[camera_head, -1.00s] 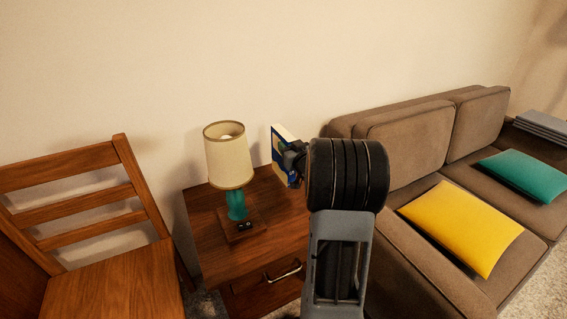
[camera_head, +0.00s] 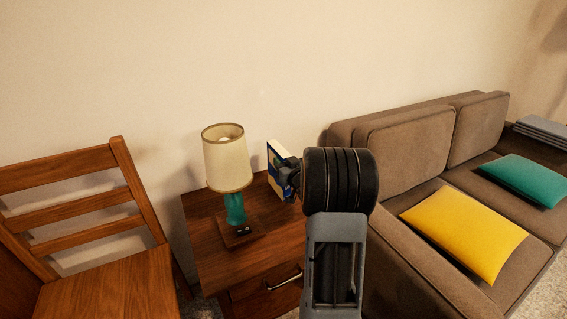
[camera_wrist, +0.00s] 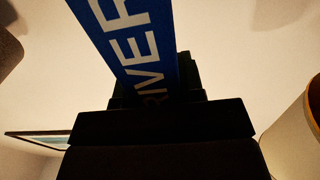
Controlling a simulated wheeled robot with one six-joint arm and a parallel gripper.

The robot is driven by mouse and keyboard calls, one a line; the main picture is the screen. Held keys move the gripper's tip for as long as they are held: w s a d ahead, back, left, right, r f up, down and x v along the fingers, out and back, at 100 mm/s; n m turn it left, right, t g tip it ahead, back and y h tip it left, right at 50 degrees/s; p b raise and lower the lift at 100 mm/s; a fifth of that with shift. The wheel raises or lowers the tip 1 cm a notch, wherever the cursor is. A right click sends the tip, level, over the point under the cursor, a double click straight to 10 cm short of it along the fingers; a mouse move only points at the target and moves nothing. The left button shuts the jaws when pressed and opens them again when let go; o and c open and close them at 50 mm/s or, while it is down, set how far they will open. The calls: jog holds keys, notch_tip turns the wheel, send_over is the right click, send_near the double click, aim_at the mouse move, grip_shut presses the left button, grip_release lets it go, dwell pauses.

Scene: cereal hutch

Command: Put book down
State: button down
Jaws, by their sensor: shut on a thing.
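The book (camera_head: 279,168) has a blue cover with pale parts and stands upright at the back right of the wooden nightstand (camera_head: 207,262), close to the wall. Whether its lower edge touches the nightstand top is hidden by my arm. My gripper (camera_head: 287,176) is shut on the book from its right side. In the wrist view the book's blue face (camera_wrist: 130,40) with large white letters rises out of my gripper (camera_wrist: 155,95), whose fingers are dark and hard to make out.
A lamp (camera_head: 228,160) with a cream shade and teal stem stands on the nightstand, left of the book. A wooden chair (camera_head: 105,270) is at left. A brown sofa (camera_head: 405,145) with yellow (camera_head: 464,230) and teal (camera_head: 522,178) cushions is at right.

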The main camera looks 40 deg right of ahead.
jog(key=c, duration=0.7)
grip_release()
jog(key=shift+c, duration=0.2)
jog(key=shift+r, duration=0.15)
jog(key=s+a+p, duration=0.2)
jog(key=s, duration=0.9)
jog(key=a+g+h, duration=0.1)
jog(key=a+g, duration=0.6)
jog(key=a, duration=0.1)
jog(key=s+a+f+n+g+y, duration=0.1)
jog(key=s+a+g+y, duration=0.2)
jog(key=s+a+g, duration=0.5)
jog(key=s+a, duration=0.5)
jog(key=a, duration=0.3)
jog(key=shift+n+y, duration=0.3)
